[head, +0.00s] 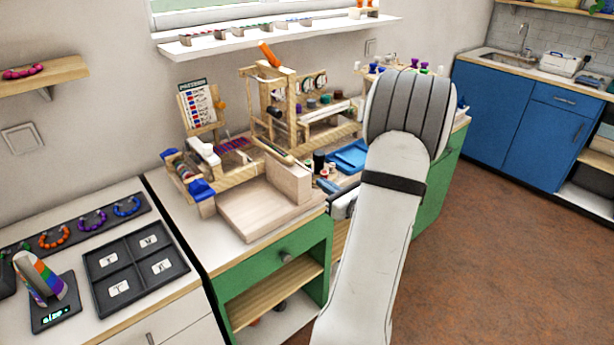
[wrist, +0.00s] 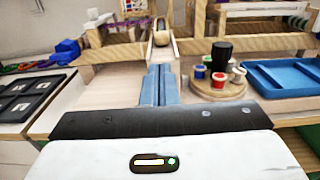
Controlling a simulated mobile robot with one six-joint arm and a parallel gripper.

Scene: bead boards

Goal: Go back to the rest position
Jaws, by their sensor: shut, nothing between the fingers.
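My gripper (wrist: 157,72) shows in the wrist view with its two blue-grey fingers together and nothing between them. The fingers point toward the wooden loom frame (wrist: 120,52) and are above the pale wooden board at the front of the green workbench. In the head view my arm reaches in from the bottom right and hides most of the gripper.
The green workbench (head: 286,244) carries a wooden tray (head: 250,212), the loom frame, a blue tray (head: 349,156) and thread spools (wrist: 219,80). Left of it are a black four-compartment tray (head: 134,262) and bead bracelets. The brown floor at right is clear.

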